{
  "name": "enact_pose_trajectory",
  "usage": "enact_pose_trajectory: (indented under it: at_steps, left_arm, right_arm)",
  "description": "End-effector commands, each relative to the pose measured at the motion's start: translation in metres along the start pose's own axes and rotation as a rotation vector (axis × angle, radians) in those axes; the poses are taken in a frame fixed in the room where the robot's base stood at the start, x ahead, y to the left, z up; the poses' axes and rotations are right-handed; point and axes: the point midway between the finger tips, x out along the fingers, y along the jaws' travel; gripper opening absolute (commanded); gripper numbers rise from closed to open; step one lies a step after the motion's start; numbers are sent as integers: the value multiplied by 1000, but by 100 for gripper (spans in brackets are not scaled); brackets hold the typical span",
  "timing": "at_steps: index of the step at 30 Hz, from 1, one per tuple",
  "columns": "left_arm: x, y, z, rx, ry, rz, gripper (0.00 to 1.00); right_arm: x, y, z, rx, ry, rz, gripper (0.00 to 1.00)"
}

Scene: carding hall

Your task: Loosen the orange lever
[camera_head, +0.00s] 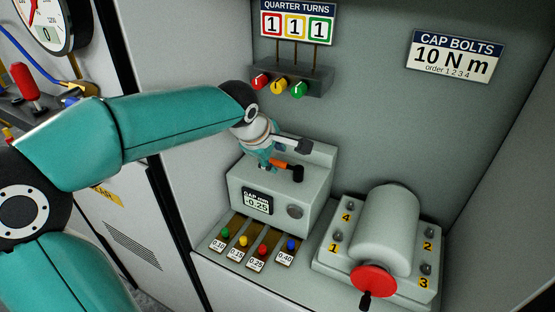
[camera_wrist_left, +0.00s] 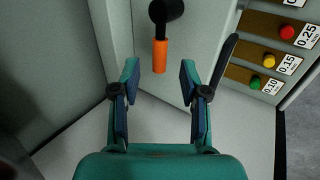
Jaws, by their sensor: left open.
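The orange lever (camera_head: 279,163) is a short orange grip on a black hub, on the grey gap gauge box (camera_head: 315,190) whose display reads -0.25. In the left wrist view the orange lever (camera_wrist_left: 159,55) points toward my gripper from its black hub. My left gripper (camera_head: 264,158) is at the box's upper left, partly hidden by its own wrist. In the left wrist view the left gripper (camera_wrist_left: 159,74) is open, with a finger on either side of the line of the orange grip. The grip's end lies near the fingertips, not clamped. My right gripper is not in view.
A dark-ended bar (camera_head: 303,146) lies above the orange lever; a dark bar (camera_wrist_left: 225,60) shows close to the right finger. Coloured gauge tabs (camera_head: 263,250) lie in front of the box. A bolted grey housing with a red handwheel (camera_head: 372,281) stands to the right.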

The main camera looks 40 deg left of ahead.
Motion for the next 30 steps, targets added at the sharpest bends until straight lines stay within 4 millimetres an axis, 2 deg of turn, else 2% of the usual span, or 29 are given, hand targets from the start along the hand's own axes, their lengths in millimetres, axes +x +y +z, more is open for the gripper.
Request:
enact_pose_trajectory:
  at_steps: [3, 7, 18, 19, 27, 30]
  left_arm:
    - [19, 0, 0, -1, 1, -3, 44]
    - [31, 0, -1, 0, 1, -2, 44]
    - [38, 0, -1, 0, 1, 1, 44]
    - [38, 0, -1, -1, 1, 1, 43]
    - [37, 0, -1, -1, 1, 0, 0]
    - [37, 0, -1, 0, 1, 0, 0]
  right_arm:
    - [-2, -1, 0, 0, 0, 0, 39]
    - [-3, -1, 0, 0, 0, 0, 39]
    - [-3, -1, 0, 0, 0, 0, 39]
    - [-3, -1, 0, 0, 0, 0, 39]
    - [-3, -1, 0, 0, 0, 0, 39]
    - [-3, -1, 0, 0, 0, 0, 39]
